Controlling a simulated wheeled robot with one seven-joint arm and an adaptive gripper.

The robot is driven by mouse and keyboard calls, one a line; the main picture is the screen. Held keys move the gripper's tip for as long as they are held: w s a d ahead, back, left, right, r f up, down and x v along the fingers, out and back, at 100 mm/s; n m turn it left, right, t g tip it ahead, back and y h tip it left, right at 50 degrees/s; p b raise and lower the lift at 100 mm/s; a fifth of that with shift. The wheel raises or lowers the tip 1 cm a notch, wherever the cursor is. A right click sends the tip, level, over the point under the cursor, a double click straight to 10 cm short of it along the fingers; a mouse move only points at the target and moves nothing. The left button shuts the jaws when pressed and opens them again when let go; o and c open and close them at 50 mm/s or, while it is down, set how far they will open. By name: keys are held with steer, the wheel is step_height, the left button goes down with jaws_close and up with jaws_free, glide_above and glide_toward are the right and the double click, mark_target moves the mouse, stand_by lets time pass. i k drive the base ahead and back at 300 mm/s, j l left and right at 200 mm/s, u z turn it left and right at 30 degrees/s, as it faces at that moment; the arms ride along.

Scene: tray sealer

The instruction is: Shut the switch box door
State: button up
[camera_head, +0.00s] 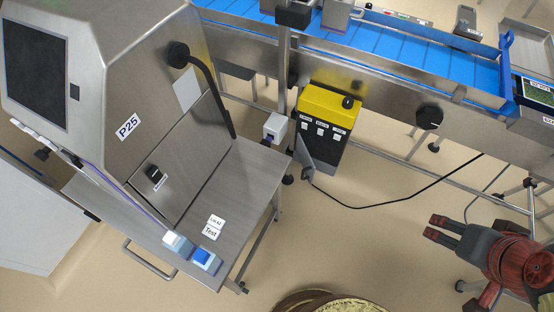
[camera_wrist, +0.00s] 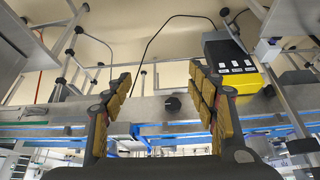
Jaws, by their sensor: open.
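The switch box (camera_head: 327,125) has a yellow top and a dark front with a row of small white labels. It sits below the conveyor, and a grey panel (camera_head: 304,156), which looks like its door, stands swung out at its left edge. In the wrist view the box (camera_wrist: 235,66) appears upside down at upper right. My gripper (camera_head: 432,228) is at the lower right in the head view, apart from the box and to its right. Its fingers (camera_wrist: 160,85) are spread with nothing between them.
A blue conveyor (camera_head: 390,42) runs above the box, with a black knob (camera_head: 429,117) on its side. A steel machine marked P25 (camera_head: 110,110) stands left. A black cable (camera_head: 400,197) crosses the floor between box and gripper. A round basket-like thing (camera_head: 330,301) shows at the bottom.

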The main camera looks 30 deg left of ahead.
mark_target(304, 157)
steer(key=u, duration=1.15)
